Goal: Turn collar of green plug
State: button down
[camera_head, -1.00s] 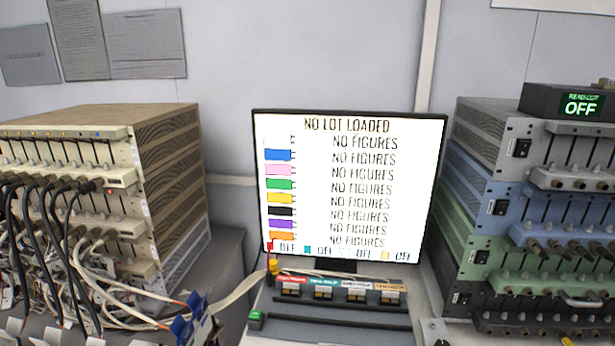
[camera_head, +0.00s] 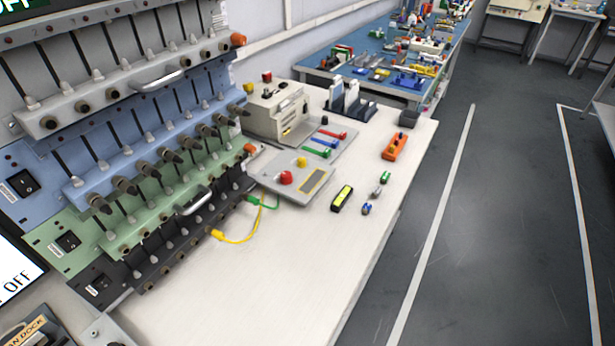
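A green plug (camera_head: 252,200) sits at the right end of the dark lowest rack unit (camera_head: 165,262), with a thin green cable at its side. It is small, and its collar cannot be made out. A yellow plug (camera_head: 218,234) is lower left of it on the same unit, with a yellow cable (camera_head: 240,241) looping over the bench. My gripper is not in view.
The white bench (camera_head: 290,270) is clear in front of the rack. A panel with a red button (camera_head: 286,178), a black-and-yellow device (camera_head: 342,198), small green and blue parts and an orange device (camera_head: 395,146) lie behind. Open floor (camera_head: 490,240) is at right.

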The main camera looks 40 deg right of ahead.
aim_at(248, 197)
jog(key=z, duration=0.15)
jog(key=i+l, duration=0.15)
jog(key=l, duration=0.45)
jog(key=i+l+u, duration=0.15)
jog(key=l, duration=1)
jog(key=i+u, duration=0.05)
